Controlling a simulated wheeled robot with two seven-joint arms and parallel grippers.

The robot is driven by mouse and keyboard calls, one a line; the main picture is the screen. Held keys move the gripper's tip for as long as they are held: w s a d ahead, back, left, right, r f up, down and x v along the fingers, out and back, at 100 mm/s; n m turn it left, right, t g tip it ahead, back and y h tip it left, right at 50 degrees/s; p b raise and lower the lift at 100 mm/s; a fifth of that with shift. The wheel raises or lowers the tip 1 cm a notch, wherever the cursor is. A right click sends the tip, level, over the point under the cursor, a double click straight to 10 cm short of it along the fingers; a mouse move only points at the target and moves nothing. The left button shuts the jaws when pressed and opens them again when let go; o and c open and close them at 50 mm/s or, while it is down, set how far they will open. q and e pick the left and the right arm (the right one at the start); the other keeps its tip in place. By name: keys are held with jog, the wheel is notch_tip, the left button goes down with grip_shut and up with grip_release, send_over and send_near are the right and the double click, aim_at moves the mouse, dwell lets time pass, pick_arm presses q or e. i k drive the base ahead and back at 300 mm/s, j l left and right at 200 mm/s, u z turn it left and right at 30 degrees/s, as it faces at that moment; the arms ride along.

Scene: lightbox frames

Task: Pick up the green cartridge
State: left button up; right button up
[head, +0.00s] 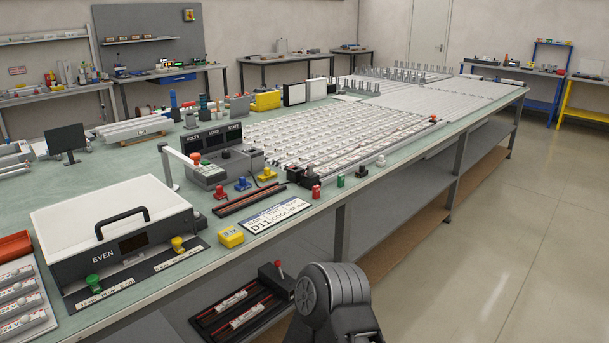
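A small green cylinder (341,181), the likely green cartridge, stands upright at the front edge of the bench. Neither of my grippers is in view. A dark, rounded joint of my own arm shows at the bottom middle, away from the green cylinder.
The green-topped bench (170,292) carries a white-lidded case (115,210) marked EVEN, a yellow block (230,237), a D11 label plate (275,215) and rows of white strips (330,135). A black tray (207,320) with white tubes lies low in front. Floor at right is clear.

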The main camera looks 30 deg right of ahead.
aim_at(341, 178)
jog(key=i+l+u, duration=0.2)
jog(key=l, duration=1.05)
jog(key=l+u, duration=0.25)
jog(key=l, duration=1)
